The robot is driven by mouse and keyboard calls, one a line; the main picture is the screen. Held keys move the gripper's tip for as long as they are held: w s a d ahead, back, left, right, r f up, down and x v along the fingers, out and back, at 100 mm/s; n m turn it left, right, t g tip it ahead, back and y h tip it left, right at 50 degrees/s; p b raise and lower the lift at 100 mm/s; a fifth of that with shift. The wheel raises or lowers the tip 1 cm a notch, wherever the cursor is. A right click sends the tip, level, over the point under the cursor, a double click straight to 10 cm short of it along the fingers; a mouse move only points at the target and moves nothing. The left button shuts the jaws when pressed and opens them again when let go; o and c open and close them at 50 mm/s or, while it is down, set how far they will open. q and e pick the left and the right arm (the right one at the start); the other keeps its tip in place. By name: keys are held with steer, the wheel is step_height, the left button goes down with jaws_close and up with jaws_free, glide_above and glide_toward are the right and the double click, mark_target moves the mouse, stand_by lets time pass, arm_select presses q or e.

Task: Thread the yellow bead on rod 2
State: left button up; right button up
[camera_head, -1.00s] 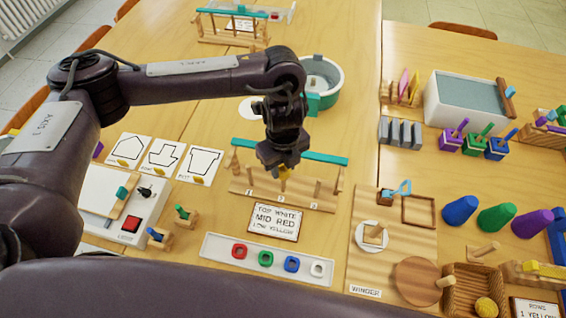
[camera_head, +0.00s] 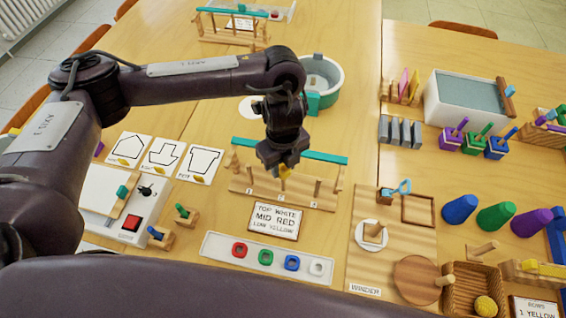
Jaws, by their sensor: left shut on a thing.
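My left gripper (camera_head: 284,165) reaches down over the middle of the wooden rod stand (camera_head: 300,199) and is shut on the yellow bead (camera_head: 284,171). Only a small yellow patch of the bead shows below the fingers. Rod 2 stands right there at the middle, mostly hidden by the gripper. I cannot tell whether the bead is around the rod or just above it. Rod 3 (camera_head: 317,188) stands bare to the right. A card (camera_head: 274,221) in front reads top white, mid red, low yellow. My right gripper is not in view.
A teal bar (camera_head: 325,157) runs behind the rods. A white tray (camera_head: 215,244) in front holds red, green, blue and white beads. A control box (camera_head: 128,222) stands left, a winder board (camera_head: 362,262) right. A green-rimmed tub (camera_head: 333,75) stands behind.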

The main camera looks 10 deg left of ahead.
arm_select(q)
steer(key=shift+f, duration=0.45)
stand_by(0.3)
stand_by(0.3)
steer(key=o, duration=1)
steer(key=shift+r, duration=0.15)
step_height(320, 180, up, 8)
steer(key=shift+f, duration=0.25)
steer(key=shift+s, duration=0.1)
